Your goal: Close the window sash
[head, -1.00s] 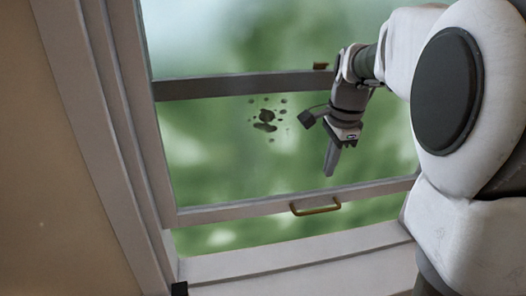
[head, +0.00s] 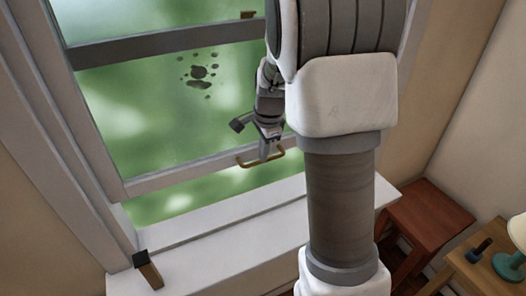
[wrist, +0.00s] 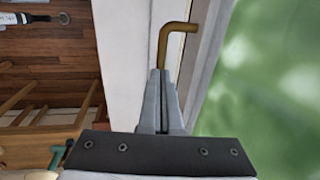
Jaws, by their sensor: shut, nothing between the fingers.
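The lower window sash (head: 195,173) is raised, with a strip of green outside showing between its bottom rail and the white sill (head: 225,238). A brass pull handle (head: 246,162) is on the bottom rail. My gripper (head: 265,157) is shut and empty, its tips pointing down at the handle. In the wrist view, the closed fingertips (wrist: 160,74) are at the lower end of the bent handle (wrist: 176,28) and overlap it. I cannot tell whether they touch. The sash rail (wrist: 203,50) is just right of them. My arm hides the sash's right part.
A black-topped wooden piece (head: 150,271) stands at the sill's left end. A reddish-brown small table (head: 428,212) and a wooden table (head: 462,268) with a lamp (head: 513,262) are at the right. Dark paw-like marks (head: 198,72) are on the glass.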

